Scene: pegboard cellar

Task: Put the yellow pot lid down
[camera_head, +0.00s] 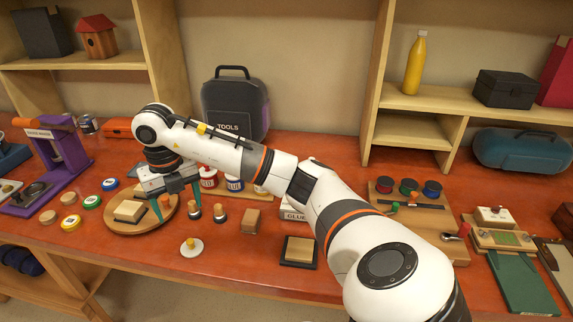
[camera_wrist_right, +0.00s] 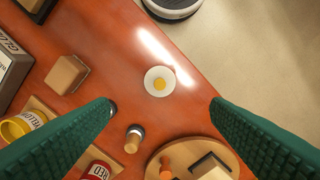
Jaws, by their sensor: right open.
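The yellow pot lid (camera_head: 191,247), a small white disc with a yellow knob, lies knob up on the bench near its front edge. It also shows in the right wrist view (camera_wrist_right: 160,81), beyond the fingertips and between their lines. My right gripper (camera_head: 177,212) is open and empty, its green fingers pointing down, behind the lid and apart from it. The yellow pot (camera_wrist_right: 22,125) stands uncovered in its rack; in the head view my arm partly hides it. My left gripper is out of view.
A round wooden board (camera_head: 125,222) with a block is on the left. A brown block (camera_head: 251,221) and a dark tray (camera_head: 287,262) are to the right. Bench around the lid is clear.

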